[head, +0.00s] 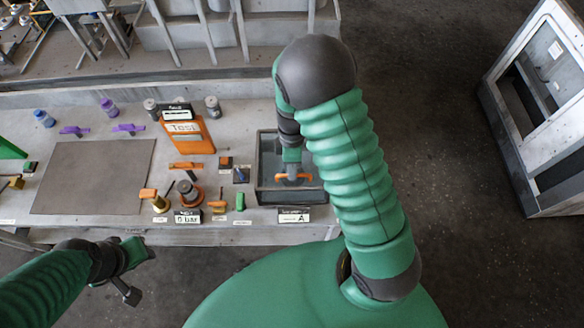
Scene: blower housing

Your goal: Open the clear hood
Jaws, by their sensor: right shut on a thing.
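The clear hood (266,165) is a see-through cover in a dark frame, at the right end of the grey bench. It has an orange handle (282,177) low at its front. My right arm reaches down over it and hides its right part. My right gripper (292,176) is at the handle and shut on it. The hood looks down over its frame, though the arm makes its exact angle hard to tell. My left gripper (131,278) hangs in front of the bench at the lower left, away from the hood; its jaw opening is unclear.
A label marked A (293,215) stands before the hood. To the left are an orange Test panel (190,134), several small valves and knobs, and a dark flat mat (93,177). A grey metal frame (540,110) stands on the floor at the right. The floor between is clear.

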